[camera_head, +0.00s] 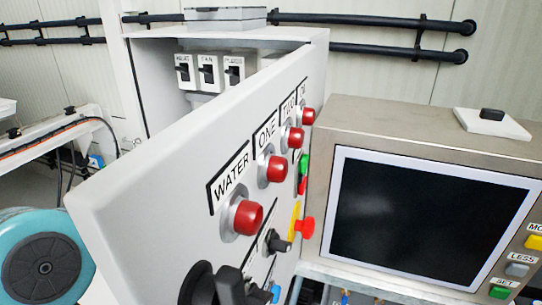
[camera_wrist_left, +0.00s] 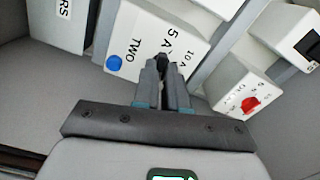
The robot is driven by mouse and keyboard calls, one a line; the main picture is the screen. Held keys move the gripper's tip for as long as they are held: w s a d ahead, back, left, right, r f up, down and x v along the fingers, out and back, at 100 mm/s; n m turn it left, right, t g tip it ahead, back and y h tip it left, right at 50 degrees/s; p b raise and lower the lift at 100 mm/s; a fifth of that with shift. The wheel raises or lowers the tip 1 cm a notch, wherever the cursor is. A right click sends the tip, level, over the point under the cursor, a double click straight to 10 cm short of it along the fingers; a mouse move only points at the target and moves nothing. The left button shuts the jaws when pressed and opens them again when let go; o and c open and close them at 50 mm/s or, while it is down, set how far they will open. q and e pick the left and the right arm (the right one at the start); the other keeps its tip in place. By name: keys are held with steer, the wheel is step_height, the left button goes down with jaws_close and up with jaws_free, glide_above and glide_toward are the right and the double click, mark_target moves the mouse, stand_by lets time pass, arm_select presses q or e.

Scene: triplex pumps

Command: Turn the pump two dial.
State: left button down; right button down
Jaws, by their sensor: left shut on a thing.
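In the left wrist view, the pump two module (camera_wrist_left: 148,22) is a pale box marked TWO, with 5 A and 10 A marks and a blue button (camera_wrist_left: 115,63). My left gripper (camera_wrist_left: 166,66) is shut at the front of this module, between the blue button and the 10 A mark. Its fingertips are closed on the pump two dial, which they mostly hide, so its setting cannot be read. In the head view the left gripper is not visible. My right gripper shows in neither view.
An open cabinet door (camera_head: 150,190) carries red lamps (camera_head: 271,170) labelled WATER, ONE and TWO. Switches (camera_head: 208,72) sit inside the cabinet. A screen unit (camera_head: 420,215) stands right of the door. Another module with a red dial (camera_wrist_left: 250,104) is beside the gripper.

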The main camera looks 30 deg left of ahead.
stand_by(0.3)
arm_select(q)
steer(key=c, duration=1.2)
jaws_free()
steer(key=b+v, duration=0.2)
steer(key=v, duration=1.4)
steer(key=shift+s, duration=0.2)
